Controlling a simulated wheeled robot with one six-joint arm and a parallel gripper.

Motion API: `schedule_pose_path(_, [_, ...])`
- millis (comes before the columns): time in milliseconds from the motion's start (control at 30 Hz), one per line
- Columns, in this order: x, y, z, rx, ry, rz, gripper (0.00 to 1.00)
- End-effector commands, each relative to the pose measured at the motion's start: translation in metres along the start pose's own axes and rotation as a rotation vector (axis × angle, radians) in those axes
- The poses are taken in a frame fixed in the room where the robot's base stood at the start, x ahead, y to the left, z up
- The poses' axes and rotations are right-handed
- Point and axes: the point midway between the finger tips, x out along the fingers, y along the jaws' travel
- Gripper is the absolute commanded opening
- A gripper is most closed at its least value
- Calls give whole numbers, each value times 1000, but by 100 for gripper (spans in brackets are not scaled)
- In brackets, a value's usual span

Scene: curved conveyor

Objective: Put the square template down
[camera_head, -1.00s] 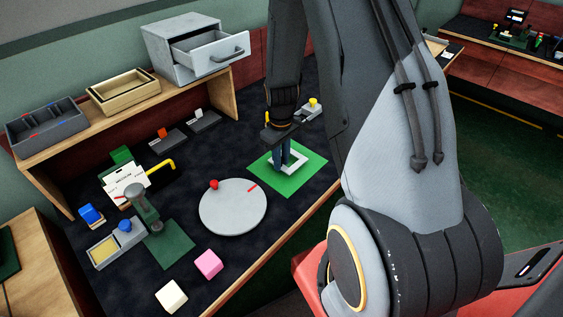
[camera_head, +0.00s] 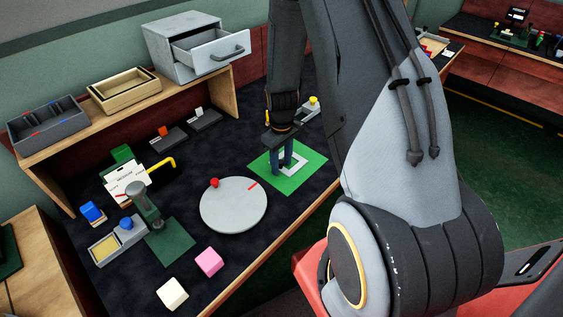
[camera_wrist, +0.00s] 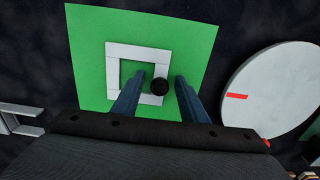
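The square template (camera_head: 300,160) is a white square frame lying on a green mat (camera_head: 312,175) at the right of the table. It also shows in the wrist view (camera_wrist: 113,70), flat on the mat (camera_wrist: 85,40), with green visible through its middle. A round black knob (camera_wrist: 160,86) stands at its right side. My gripper (camera_head: 281,164) is low over the template. Its two blue fingers are apart, one on each side of the knob, in the wrist view (camera_wrist: 157,82). A gap shows between each finger and the knob.
A grey turntable (camera_head: 234,206) with a red knob lies left of the mat. A green press stand (camera_head: 150,212), a pink cube (camera_head: 209,262) and a white cube (camera_head: 172,293) are farther left. A wooden shelf (camera_head: 135,117) runs along the back.

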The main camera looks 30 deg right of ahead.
Motion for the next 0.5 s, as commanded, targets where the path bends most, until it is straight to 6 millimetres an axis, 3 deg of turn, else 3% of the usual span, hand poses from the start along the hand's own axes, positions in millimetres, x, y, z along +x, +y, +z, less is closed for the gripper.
schedule_pose_path(233, [-19,1,-2,0,4,2,39])
schedule_pose_path(500, [-62,1,-2,0,5,3,39])
